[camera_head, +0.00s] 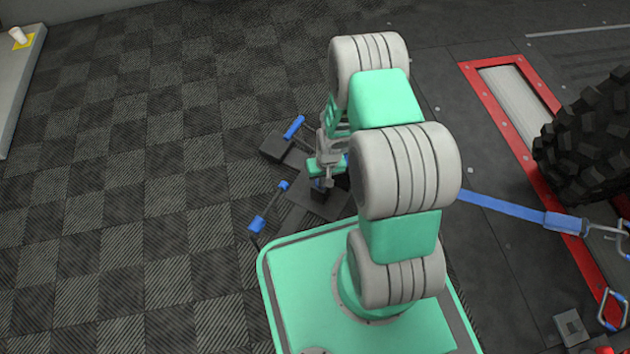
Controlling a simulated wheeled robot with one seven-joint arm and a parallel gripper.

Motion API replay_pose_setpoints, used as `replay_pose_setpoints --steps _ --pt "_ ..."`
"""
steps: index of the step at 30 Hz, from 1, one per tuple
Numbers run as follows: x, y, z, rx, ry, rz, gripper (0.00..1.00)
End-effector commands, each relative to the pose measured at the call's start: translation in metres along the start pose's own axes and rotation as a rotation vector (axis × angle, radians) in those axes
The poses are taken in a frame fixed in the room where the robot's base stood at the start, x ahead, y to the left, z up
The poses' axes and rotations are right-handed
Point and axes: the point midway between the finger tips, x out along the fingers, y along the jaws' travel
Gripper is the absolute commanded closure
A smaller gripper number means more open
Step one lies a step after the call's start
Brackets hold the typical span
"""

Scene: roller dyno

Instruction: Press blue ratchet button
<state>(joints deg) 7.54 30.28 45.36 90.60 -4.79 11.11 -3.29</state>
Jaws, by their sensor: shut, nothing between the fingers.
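A dark ratchet assembly (308,196) with blue-gripped handles sits on the floor in the middle, partly hidden by my arm. One blue handle (293,127) angles up at its far side, another (264,215) at its near left. My gripper (326,180) is shut and empty, pointing down over the ratchet's middle. A small blue part shows right by the fingertips. I cannot tell whether this is the button, or whether the fingers touch it.
A blue strap (495,207) runs from behind my arm right to a metal hook. A large black tyre (590,140) stands by a red-framed roller bed (515,95) at right. The checkered floor at left is clear. A grey platform (15,75) stands at far left.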

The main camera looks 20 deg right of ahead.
Motion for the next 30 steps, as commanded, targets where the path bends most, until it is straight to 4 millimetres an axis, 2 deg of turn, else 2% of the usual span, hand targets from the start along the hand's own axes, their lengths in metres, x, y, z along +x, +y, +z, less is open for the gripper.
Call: replay_pose_setpoints --steps 1,5,18,21,30 --pt "0.003 0.005 0.006 0.009 -0.01 0.008 1.0" --pt "-0.005 0.01 0.005 0.02 -0.007 0.008 1.0" --pt "-0.078 0.006 0.002 0.017 0.003 0.0 1.0" --pt "-0.083 0.006 0.003 0.015 0.003 -0.001 1.0" --pt "-0.081 0.005 0.002 0.012 0.004 -0.001 1.0"
